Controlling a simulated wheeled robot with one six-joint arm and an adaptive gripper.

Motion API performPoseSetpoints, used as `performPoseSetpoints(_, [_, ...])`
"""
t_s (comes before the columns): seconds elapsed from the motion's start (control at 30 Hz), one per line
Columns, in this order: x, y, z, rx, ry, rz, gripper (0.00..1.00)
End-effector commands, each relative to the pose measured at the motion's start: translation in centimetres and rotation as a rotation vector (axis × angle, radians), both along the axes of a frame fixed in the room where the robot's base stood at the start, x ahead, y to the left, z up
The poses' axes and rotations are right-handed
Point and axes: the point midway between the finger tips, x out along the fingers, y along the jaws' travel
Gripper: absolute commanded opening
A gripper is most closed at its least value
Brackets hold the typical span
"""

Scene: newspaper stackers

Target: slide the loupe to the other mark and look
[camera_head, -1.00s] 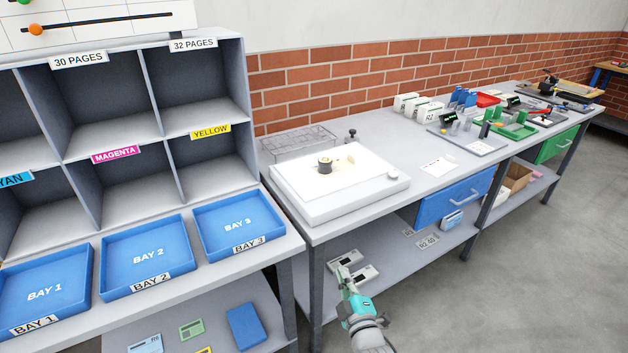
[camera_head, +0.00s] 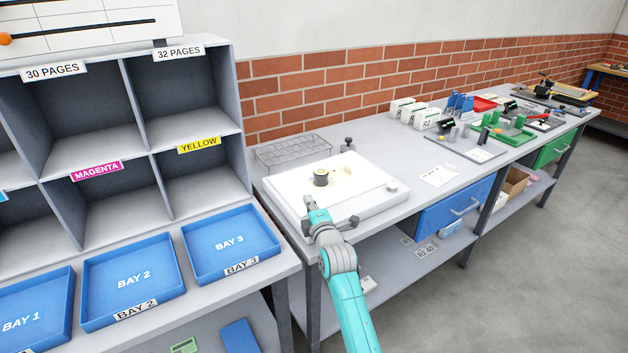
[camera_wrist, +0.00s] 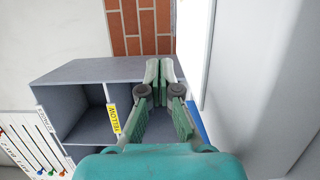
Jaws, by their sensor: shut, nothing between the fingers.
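The loupe does not show in the wrist view.
A wire tray (camera_head: 294,150) and a dark knobbed post (camera_head: 347,145) stand behind the light box. A shelf unit (camera_head: 238,110) with blue trays (camera_head: 232,243) is at the left. White boxes and green fixtures occupy the bench farther right.

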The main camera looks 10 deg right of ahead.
Motion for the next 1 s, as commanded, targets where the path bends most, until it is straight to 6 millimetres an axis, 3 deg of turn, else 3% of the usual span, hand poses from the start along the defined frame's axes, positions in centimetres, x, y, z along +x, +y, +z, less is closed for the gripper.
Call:
performPoseSetpoints(0.6, [9.3,0.6,0.1,0.003,-0.001,0.0,0.0])
performPoseSetpoints(1.0, [10.3,-2.9,0.1,0.003,-0.002,-0.001,0.0])
